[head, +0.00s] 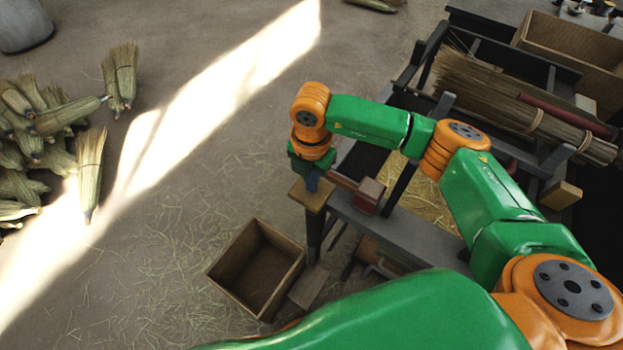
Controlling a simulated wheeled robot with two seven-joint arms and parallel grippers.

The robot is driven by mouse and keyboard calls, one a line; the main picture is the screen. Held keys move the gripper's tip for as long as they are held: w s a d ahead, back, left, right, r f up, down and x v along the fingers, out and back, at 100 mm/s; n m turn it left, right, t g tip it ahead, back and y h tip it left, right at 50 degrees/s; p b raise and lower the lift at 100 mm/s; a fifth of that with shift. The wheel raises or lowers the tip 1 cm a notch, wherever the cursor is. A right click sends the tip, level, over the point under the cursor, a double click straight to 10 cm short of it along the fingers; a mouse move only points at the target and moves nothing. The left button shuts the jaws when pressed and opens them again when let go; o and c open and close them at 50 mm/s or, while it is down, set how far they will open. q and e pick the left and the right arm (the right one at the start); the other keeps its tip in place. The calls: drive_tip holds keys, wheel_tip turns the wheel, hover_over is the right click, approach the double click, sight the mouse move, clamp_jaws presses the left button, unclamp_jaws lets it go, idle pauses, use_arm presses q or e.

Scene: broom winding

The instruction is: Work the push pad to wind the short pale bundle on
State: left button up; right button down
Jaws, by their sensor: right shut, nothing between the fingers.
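A tan wooden pad (312,196) sits on top of a dark post at the left end of a grey bench (400,232); I take it to be the push pad. My right gripper (312,184) points down over this pad, shut and empty. Its fingertips are small and mostly hidden by the wrist, and I cannot tell whether they touch the pad. I cannot pick out the short pale bundle with certainty. My left gripper is not in view.
A reddish block (369,195) stands on the bench beside the pad. An open wooden box (226,250) is on the floor below. A rack at the upper right holds long tied straw (480,85). Finished brooms (90,170) lie at the left.

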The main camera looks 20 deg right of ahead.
drive_tip(key=shift+s+f+b, duration=0.1)
drive_tip(key=shift+f+b, duration=1.1)
drive_tip(key=shift+f, duration=0.45)
wheel_tip(320, 180, up, 10)
drive_tip(key=p, duration=0.8)
drive_tip(key=shift+r, duration=0.15)
drive_tip(key=shift+f, duration=0.25)
drive_tip(key=shift+f+b, duration=4.35)
drive_tip(key=shift+f, duration=0.6)
drive_tip(key=shift+r, duration=0.1)
